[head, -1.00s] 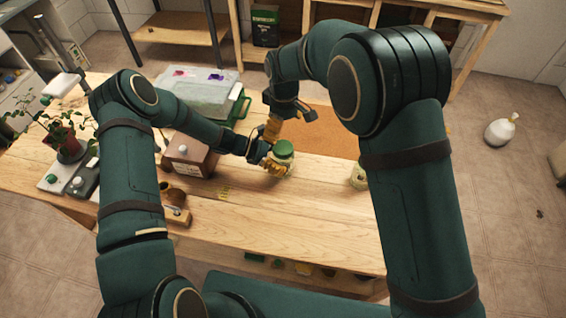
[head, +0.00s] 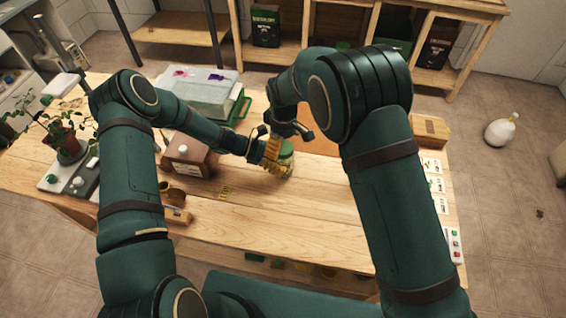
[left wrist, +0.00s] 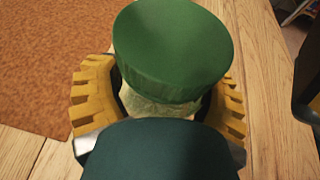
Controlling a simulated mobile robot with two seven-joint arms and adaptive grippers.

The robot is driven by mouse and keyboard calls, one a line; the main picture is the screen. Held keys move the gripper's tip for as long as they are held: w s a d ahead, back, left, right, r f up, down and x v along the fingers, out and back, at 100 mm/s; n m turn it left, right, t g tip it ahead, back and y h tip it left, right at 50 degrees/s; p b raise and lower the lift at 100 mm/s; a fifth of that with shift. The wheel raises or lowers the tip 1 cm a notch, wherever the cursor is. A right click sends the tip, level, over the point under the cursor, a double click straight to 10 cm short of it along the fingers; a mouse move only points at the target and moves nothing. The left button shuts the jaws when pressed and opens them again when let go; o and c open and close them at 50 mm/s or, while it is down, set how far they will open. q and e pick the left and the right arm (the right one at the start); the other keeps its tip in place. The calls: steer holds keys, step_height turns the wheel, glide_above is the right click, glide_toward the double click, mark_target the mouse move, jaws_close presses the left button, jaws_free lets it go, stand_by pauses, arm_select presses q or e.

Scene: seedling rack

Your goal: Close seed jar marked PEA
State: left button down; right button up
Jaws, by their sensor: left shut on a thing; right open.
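A glass seed jar (head: 287,171) with a green lid (head: 288,148) stands upright on the wooden table. My left gripper (head: 276,167) is shut around the jar's body. In the left wrist view the green lid (left wrist: 172,50) covers the mouth, with the pale jar (left wrist: 160,104) below it and a yellow finger on each side. I cannot tell whether the lid is tightened. No PEA marking is readable.
A brown box (head: 189,155) and a clear-lidded tray (head: 200,92) stand left of the jar. A potted plant (head: 68,145) is farther left. Cards (head: 437,184) and a wooden block (head: 430,130) lie at the right end. The table front is mostly clear.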

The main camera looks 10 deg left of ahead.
steer(key=shift+f, duration=0.5)
steer(key=c, duration=1.3)
steer(key=shift+c, duration=0.3)
steer(key=shift+m, duration=1.5)
steer(key=o, duration=1.2)
steer(key=shift+r, duration=0.1)
